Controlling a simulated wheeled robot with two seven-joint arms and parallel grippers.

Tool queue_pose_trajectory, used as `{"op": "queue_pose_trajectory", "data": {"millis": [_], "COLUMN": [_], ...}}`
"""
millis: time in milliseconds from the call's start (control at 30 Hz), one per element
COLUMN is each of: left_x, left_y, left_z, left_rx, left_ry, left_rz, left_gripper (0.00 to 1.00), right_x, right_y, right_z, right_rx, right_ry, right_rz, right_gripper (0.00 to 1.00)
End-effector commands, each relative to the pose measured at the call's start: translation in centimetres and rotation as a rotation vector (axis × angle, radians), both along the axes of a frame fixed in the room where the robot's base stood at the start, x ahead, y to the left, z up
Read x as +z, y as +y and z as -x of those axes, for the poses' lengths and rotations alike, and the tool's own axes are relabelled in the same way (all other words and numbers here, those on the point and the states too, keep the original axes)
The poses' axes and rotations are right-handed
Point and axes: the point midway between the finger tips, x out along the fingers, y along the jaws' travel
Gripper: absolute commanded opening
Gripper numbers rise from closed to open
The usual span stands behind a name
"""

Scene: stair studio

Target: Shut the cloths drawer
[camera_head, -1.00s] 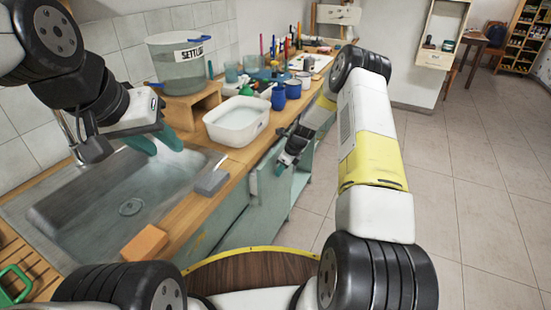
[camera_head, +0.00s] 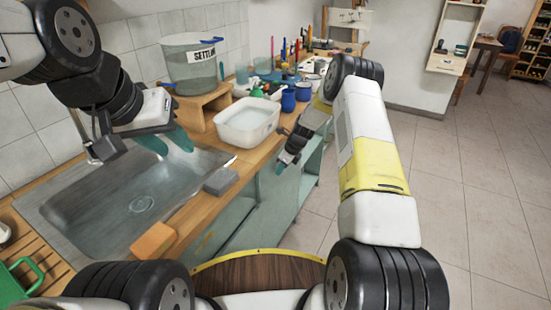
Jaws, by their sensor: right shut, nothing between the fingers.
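Teal cabinet fronts (camera_head: 278,197) run below the wooden counter. Which of them is the cloths drawer, and whether it stands out, I cannot tell; my right gripper and arm hide part of this area. My right gripper (camera_head: 281,166) is shut and empty, close to the cabinet front just below the counter's edge. Contact is not clear.
The metal sink (camera_head: 75,208) is at left. A grey block (camera_head: 221,181), an orange sponge (camera_head: 153,241) and a white basin (camera_head: 247,122) line the counter. A settling tank (camera_head: 188,67) stands on a wooden stand. Tiled floor at right is clear.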

Motion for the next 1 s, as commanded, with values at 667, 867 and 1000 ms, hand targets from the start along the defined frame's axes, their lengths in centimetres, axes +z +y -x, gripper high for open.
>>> {"op": "queue_pose_trajectory", "data": {"millis": [667,867,1000], "left_x": [0.0,0.0,0.0], "left_y": [0.0,0.0,0.0], "left_z": [0.0,0.0,0.0], "left_rx": [0.0,0.0,0.0], "left_ry": [0.0,0.0,0.0], "left_rz": [0.0,0.0,0.0], "left_gripper": [0.36,0.36,0.36], "right_x": [8.9,14.7,22.0], "right_y": [-5.5,-5.4,-4.9], "right_z": [2.9,4.0,6.9], "right_rx": [0.003,0.151,0.389], "right_ry": [0.008,-0.07,-0.182], "right_rz": [0.009,0.055,0.134], "right_gripper": [0.0,0.0,0.0]}}
